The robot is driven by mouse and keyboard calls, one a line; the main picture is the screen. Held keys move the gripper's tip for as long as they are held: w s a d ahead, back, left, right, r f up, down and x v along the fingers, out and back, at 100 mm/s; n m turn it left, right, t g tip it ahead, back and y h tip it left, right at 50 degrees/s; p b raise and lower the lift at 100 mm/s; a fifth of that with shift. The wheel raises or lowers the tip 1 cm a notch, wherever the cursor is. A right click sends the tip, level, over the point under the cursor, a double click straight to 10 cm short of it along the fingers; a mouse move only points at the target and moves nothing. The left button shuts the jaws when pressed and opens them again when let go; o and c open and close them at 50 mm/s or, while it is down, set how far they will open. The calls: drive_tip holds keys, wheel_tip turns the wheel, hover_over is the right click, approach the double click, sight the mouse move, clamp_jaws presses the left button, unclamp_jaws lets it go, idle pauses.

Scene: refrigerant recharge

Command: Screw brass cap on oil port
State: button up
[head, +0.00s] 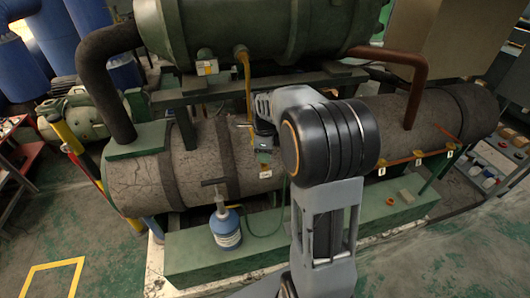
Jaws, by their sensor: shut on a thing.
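My gripper (263,142) is small and dark in the head view, pointing down at the upper side of the lower brown, cracked cylinder (330,125). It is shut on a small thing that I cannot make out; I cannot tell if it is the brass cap. A white label (266,174) is on the cylinder just below the gripper. The oil port cannot be made out and may be hidden by the gripper.
A blue and white bottle with a T-handle (226,228) stands on the ledge at left. A yellow hose (247,85) hangs from the upper green tank (225,25), left of my gripper. A copper pipe with labelled valves (415,158) runs at right. Dark pipes flank the tank.

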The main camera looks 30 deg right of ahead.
drive_tip(key=shift+f+m, duration=0.1)
drive_tip(key=shift+m, duration=0.7)
drive_tip(key=shift+s+m, duration=0.1)
drive_tip(key=shift+m, duration=0.9)
drive_tip(key=o, duration=1)
